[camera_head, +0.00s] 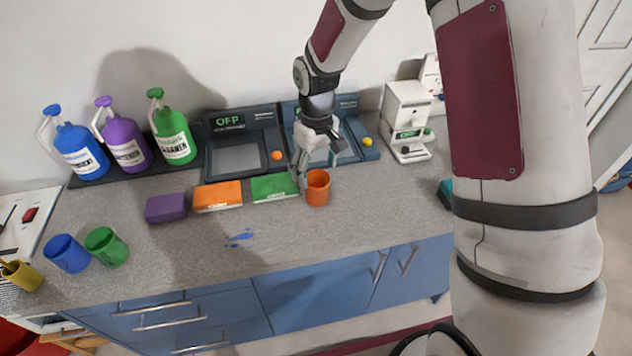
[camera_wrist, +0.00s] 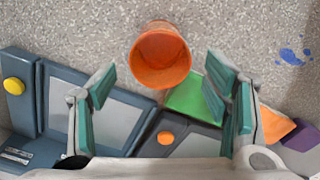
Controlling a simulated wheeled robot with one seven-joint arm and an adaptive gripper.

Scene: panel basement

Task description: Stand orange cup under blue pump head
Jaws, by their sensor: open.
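The orange cup (camera_head: 317,188) stands upright on the speckled counter, in front of the right-hand dark panel. In the wrist view the cup (camera_wrist: 160,56) shows its open mouth, ahead of and between the fingers, apart from them. My gripper (camera_head: 318,160) is open and empty, just behind and above the cup; its two fingers with green pads (camera_wrist: 160,105) are spread wide in the wrist view. The blue pump bottle (camera_head: 80,150) stands at the far left of the back row, its blue pump head (camera_head: 51,111) on top with a pale spout bending to the left.
A purple bottle (camera_head: 127,140) and a green bottle (camera_head: 172,135) stand beside the blue one. A purple block (camera_head: 166,208), orange box (camera_head: 218,196) and green box (camera_head: 274,187) lie in a row. Blue (camera_head: 67,254) and green (camera_head: 106,246) cups sit front left. Blue spill (camera_head: 240,238) marks open counter.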

